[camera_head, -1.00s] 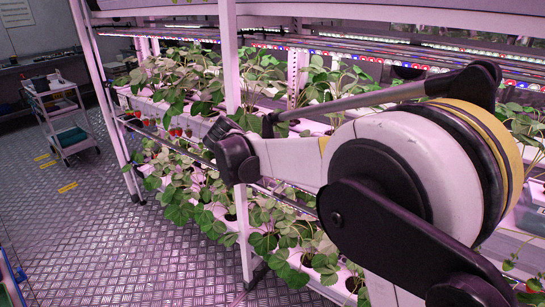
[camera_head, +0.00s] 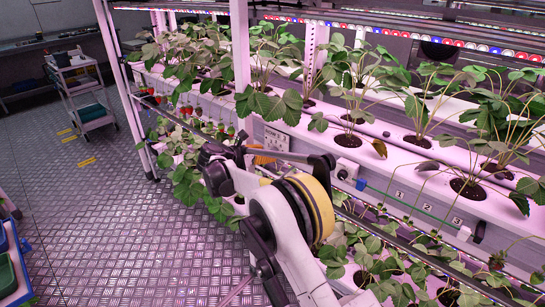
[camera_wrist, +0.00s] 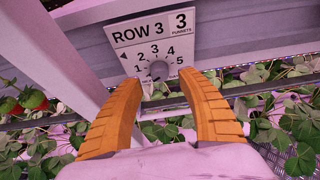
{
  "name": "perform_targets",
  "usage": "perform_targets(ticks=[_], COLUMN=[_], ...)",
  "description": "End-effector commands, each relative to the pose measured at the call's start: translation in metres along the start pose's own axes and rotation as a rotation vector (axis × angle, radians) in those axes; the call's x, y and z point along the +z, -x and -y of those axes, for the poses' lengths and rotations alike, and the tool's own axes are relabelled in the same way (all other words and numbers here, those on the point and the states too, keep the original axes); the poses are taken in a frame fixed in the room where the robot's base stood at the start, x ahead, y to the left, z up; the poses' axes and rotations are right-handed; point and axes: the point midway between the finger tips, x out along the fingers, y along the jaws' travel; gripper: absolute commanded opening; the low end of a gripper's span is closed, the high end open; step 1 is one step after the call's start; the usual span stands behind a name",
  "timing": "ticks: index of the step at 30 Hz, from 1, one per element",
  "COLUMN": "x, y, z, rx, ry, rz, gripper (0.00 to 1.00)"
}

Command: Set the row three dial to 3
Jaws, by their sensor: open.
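The row three dial plate (camera_wrist: 153,50) is white, marked "ROW 3" and "3 PUNNETS", and fixed to the rack's pale beam. Its small round grey knob (camera_wrist: 158,70) sits low in an arc of numbers from 1 to 5. I cannot make out for sure which number the knob points at. My gripper (camera_wrist: 160,78) is open and empty, its two orange fingers spread at either side just below the knob. In the head view the plate (camera_head: 276,138) shows small behind my arm, with an orange finger (camera_head: 263,157) in front of it.
Strawberry plants (camera_head: 365,80) fill the rack. Red berries (camera_wrist: 32,98) hang left of a white post (camera_wrist: 62,50) in the wrist view. A cart (camera_head: 84,95) stands across open floor.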

Motion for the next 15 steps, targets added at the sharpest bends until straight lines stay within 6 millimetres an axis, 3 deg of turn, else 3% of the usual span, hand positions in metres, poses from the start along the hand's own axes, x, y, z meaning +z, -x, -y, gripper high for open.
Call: perform_targets(ticks=[6,15], x=[-0.002,0.001], y=[-0.031,-0.037], z=[0.000,0.000], rx=[0.000,0.001], ry=[-0.001,-0.002], rz=[-0.001,-0.001], gripper=[0.46,0.46])
